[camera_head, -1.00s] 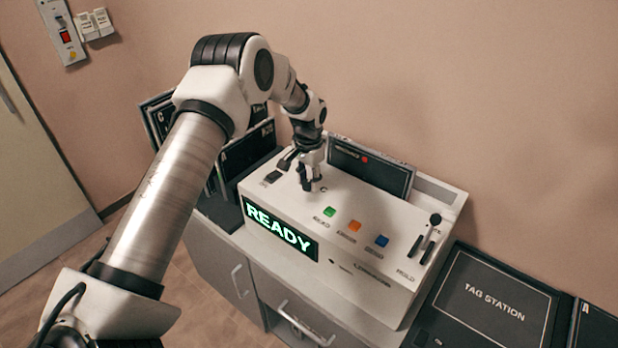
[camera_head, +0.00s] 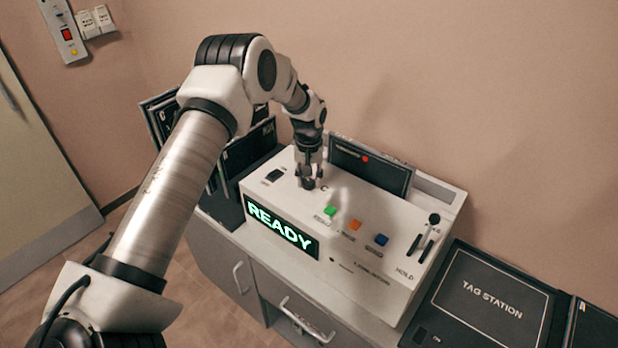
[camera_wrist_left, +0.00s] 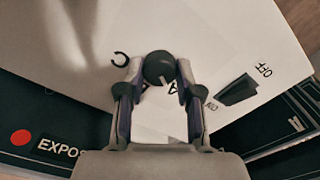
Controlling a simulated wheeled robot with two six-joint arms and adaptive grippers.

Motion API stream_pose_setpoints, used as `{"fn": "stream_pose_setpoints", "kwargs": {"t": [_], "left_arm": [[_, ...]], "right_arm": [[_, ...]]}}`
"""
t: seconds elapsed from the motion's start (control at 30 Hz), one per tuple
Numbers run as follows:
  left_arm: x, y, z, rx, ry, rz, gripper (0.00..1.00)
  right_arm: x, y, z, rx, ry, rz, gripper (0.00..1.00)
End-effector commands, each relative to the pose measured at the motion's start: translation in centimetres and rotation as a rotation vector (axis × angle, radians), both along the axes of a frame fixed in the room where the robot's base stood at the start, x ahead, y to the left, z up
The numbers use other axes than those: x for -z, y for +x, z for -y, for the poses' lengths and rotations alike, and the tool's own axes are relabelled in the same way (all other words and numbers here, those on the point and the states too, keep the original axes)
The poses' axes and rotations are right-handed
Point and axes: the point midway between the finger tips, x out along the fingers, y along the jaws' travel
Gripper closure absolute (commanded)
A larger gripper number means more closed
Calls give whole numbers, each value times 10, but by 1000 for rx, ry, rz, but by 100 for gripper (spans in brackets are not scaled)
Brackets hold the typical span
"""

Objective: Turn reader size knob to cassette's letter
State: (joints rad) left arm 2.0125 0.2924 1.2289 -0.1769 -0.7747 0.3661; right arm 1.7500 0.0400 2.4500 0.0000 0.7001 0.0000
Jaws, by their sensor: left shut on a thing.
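The reader (camera_head: 345,270) is a white console with a green READY display (camera_head: 281,229) on its front. The size knob (camera_wrist_left: 159,67) is round and dark with a light pointer mark, and my left gripper (camera_wrist_left: 156,75) is shut on it. In the wrist view the letters C and A show around the knob; the pointer lies toward the A side. In the head view the gripper reaches down onto the reader's top left, hiding most of the knob. A dark cassette (camera_head: 370,166) with a red dot stands in the slot at the reader's back; its letter cannot be read.
Green (camera_head: 330,210), orange (camera_head: 355,224) and blue (camera_head: 381,240) buttons sit right of the knob. A black lever (camera_head: 434,219) is at the reader's right end. Dark cassettes (camera_head: 245,148) stand at the left. A tag station (camera_head: 492,300) lies at the right.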

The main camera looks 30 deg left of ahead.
Motion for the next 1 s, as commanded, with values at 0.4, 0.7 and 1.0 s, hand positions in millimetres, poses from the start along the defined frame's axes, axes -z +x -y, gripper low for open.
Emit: {"fn": "stream_pose_setpoints", "kwargs": {"t": [0.4,0.7,1.0], "left_arm": [[4,-3,1,-9,-2,-10,100],[2,-1,0,-8,-1,-4,40],[-28,0,0,-8,0,1,40]], "right_arm": [[0,0,0,0,0,0,56],[0,0,0,0,0,0,56],[0,0,0,0,0,0,56]]}}
